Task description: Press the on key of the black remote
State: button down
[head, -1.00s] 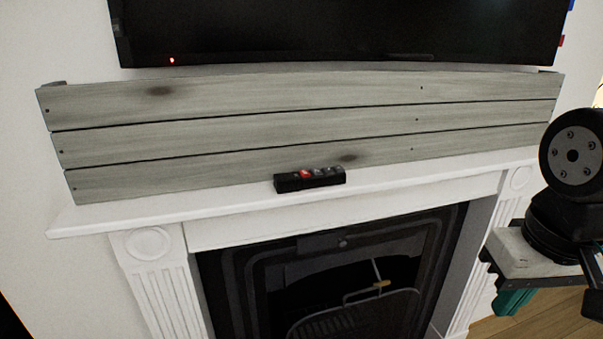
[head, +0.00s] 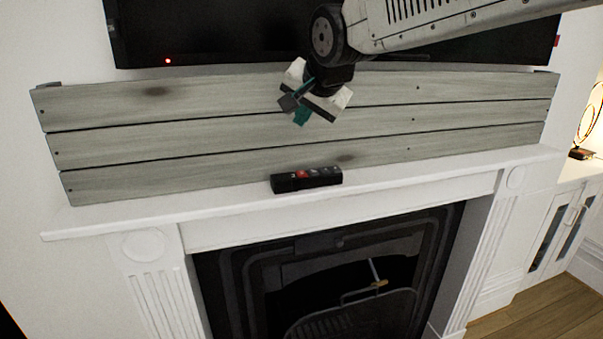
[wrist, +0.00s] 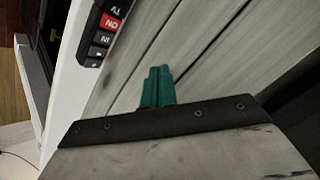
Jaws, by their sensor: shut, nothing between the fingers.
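The black remote (head: 306,179) lies on the white mantel shelf, against the grey planks, with a red key toward its left end. In the wrist view the remote (wrist: 104,32) shows at the upper left, partly cut off by the top edge, and its red key (wrist: 111,22) reads "ON". My gripper (head: 290,104) hangs above the remote in front of the planks, apart from it. In the wrist view its teal fingertips (wrist: 158,84) are together with nothing between them, to the right of and below the remote.
A dark television (head: 210,35) with a red light (head: 168,61) is above the grey planks (head: 200,125). The white mantel shelf (head: 420,181) is clear either side of the remote. Below is a black fireplace (head: 340,275). A white cabinet (head: 560,225) stands at the right.

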aim_at(303, 175)
jog(key=shift+f, duration=4.45)
jog(key=shift+f, duration=0.4)
jog(key=shift+f, duration=0.4)
jog(key=shift+r, duration=0.85)
